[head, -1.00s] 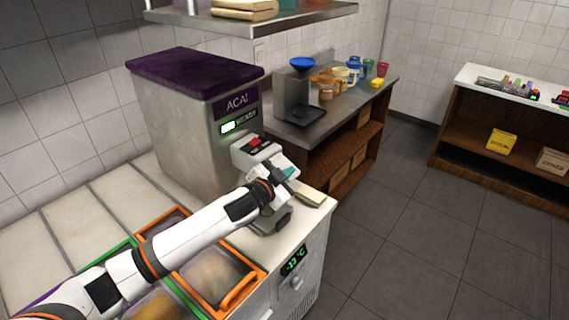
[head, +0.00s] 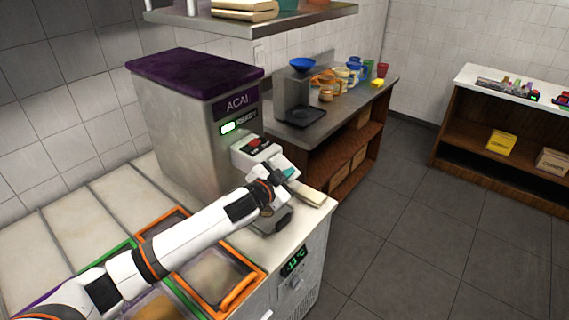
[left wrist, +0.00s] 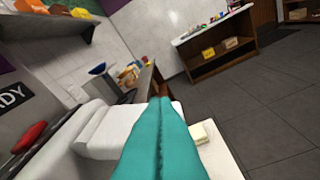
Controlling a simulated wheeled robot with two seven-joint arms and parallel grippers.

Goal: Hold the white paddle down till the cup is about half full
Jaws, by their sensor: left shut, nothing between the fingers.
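The acai machine (head: 195,120), grey with a purple lid, stands on the left counter with a lit green display. A white part (left wrist: 105,135) that looks like the paddle is beside my left fingers in the left wrist view. In the head view, my left gripper (head: 289,174) is at the machine's front, by the dispenser head (head: 252,152). Its teal fingers (left wrist: 160,135) are shut together with nothing between them. I cannot tell whether they touch the paddle. I cannot make out the cup or its fill. My right gripper is not in view.
Orange-rimmed topping bins (head: 222,283) lie below my left arm. A pale block (head: 309,196) is at the counter's right edge. A shelf (head: 250,22) hangs above the machine. A back counter (head: 325,118) holds a blue-topped device (head: 302,64) and cups. Floor at right is clear.

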